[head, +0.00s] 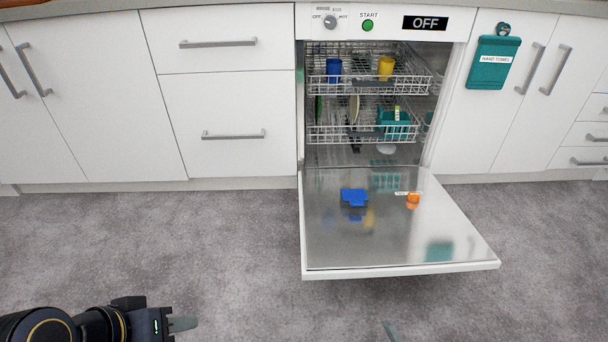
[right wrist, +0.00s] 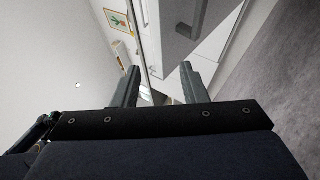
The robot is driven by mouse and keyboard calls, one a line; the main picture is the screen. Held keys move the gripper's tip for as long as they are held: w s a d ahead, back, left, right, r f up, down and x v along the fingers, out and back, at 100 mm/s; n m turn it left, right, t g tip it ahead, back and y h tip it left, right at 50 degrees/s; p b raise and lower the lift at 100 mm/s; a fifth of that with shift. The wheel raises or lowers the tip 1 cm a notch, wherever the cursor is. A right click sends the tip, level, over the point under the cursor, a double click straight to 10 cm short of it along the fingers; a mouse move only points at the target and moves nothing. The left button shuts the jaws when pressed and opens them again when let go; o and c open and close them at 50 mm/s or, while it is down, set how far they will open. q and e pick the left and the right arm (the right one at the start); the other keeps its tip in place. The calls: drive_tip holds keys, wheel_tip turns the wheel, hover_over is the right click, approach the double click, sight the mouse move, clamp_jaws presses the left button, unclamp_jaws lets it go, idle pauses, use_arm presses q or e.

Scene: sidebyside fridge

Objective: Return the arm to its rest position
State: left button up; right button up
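My left gripper (head: 183,323) comes in at the bottom left of the head view, over the grey floor. Its finger points right, and I cannot tell whether it is open or shut.
The dishwasher door (head: 330,248) is folded down, with a blue piece (head: 354,197) and an orange piece (head: 413,198) on it. Racks (head: 425,85) hold a blue cup (head: 333,70) and yellow cup (head: 386,67). Floor is clear.

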wheel_tip(320, 180, up, 27)
drive_tip(key=w+a+n+g+y+p, duration=0.2)
drive_tip(key=n+g+y, duration=0.1)
drive_tip(key=n+g, duration=1.85)
drive_tip(key=s+a+r+n+t+h+p, duration=0.2)
drive_tip(key=s+r+n+t+h, duration=0.5)
drive_tip(key=s+r+n+h, duration=0.85)
wheel_tip(320, 180, up, 39)
drive_tip(key=n+y+p, duration=0.3)
drive_tip(key=n+p, duration=0.2)
drive_tip(key=p, duration=3.3)
drive_tip(key=shift+s+n+y, duration=0.3)
drive_tip(key=shift+y, duration=0.05)
